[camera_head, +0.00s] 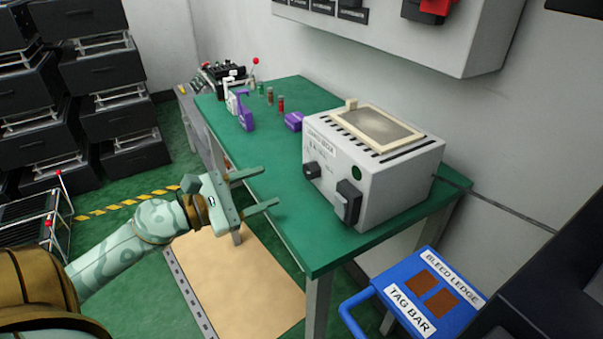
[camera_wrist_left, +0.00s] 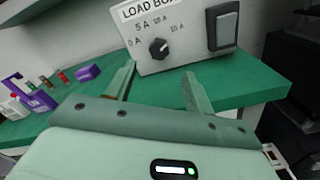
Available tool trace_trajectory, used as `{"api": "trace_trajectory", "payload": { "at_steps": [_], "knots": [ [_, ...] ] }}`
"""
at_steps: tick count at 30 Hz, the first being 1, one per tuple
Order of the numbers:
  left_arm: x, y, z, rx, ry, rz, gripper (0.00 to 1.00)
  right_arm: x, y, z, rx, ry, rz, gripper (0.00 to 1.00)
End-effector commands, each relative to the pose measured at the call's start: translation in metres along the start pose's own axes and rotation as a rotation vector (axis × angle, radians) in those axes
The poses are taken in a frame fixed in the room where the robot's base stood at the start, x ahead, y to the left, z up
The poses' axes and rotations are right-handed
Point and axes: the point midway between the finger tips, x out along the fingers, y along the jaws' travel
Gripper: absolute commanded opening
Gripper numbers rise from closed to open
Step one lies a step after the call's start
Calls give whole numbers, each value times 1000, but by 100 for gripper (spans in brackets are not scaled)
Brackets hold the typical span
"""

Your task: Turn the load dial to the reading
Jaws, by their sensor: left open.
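The load box (camera_head: 400,185) is a pale grey case with a mesh top on the green bench. Its black load dial (camera_head: 311,170) is on the front face, left of a large dark rocker switch (camera_head: 347,202). In the left wrist view the dial (camera_wrist_left: 159,48) sits among marks 0 A, 5 A, 10 A and 15 A; its pointer is too small to read surely. My left gripper (camera_head: 270,187) is open and empty, in front of the box and apart from the dial, its fingers pointing towards the box front. My right gripper is not in view.
The green bench (camera_head: 345,245) has clear room in front of the box. Purple holders (camera_head: 246,112) and small red and green parts stand further left. A blue cart (camera_head: 450,265) labelled BLEED LEDGE and TAG BAR stands at the lower right. A wall cabinet (camera_head: 420,35) hangs above.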

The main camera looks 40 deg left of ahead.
Motion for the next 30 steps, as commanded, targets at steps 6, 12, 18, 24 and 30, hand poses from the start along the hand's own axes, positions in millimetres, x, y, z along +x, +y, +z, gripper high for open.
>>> {"api": "trace_trajectory", "payload": {
  "at_steps": [6, 12, 18, 24, 30],
  "knots": [
    [54, 3, 4, 1, -5, 3, 53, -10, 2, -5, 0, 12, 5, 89],
    [84, 3, 2, -3, -2, 5, 53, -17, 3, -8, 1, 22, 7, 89],
    [97, 1, 0, -3, 0, 3, 53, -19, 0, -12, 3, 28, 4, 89],
    [98, 0, -1, -4, 1, 2, 53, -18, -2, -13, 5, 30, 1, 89],
    [98, 0, -1, -4, 1, 2, 17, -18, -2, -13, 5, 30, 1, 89]
  ]
}}
